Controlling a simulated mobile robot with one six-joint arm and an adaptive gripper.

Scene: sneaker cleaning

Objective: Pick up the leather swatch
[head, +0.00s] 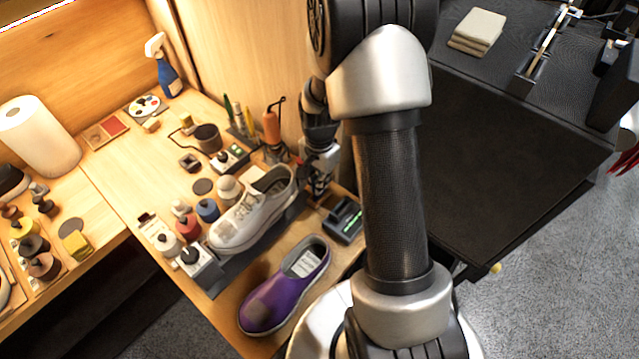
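I cannot tell for sure which thing is the leather swatch. A flat holder (95,139) with a red square (113,127) and a brownish square lies at the back left of the bench, and one of these may be it. My gripper (318,187) points down beside the heel of the white sneaker (238,225), far to the right of that holder. Its fingers are small and dark here, so I cannot see whether they are open or shut, or whether anything is between them. My arm hides part of the bench's right side.
A purple shoe (284,290) lies at the bench's front. A black device with a green light (344,218) sits just below my gripper. Several bottles and jars crowd the sneaker's left. A paper towel roll (38,135) and a blue spray bottle (168,78) stand farther back.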

